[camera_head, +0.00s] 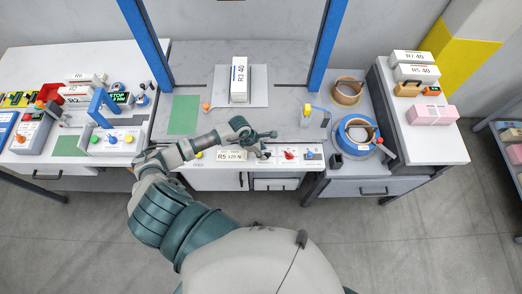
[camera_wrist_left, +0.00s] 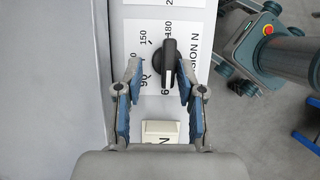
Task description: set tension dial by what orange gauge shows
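The tension dial is a black bar-shaped knob (camera_wrist_left: 169,62) on a white plate marked "TENSION N" in the left wrist view. Figures 90, 150 and 180 can be read around it; the knob covers part of the scale. My left gripper (camera_wrist_left: 159,68) is open, with its fingers on either side of the knob and a clear gap on the left. In the head view the left gripper (camera_head: 264,142) is over the front panel (camera_head: 333,149). A small orange round thing (camera_head: 207,107) stands behind it; I cannot tell whether it is the orange gauge, and no reading shows. My right gripper is not in view.
A plate (camera_head: 231,156) reading "R5 125 N" is left of the dial. Red (camera_head: 289,154) and blue (camera_head: 309,155) knobs are to its right. A white block marked R3 40 (camera_head: 239,80) stands behind, between blue posts. A tape reel (camera_head: 356,134) stands on the right.

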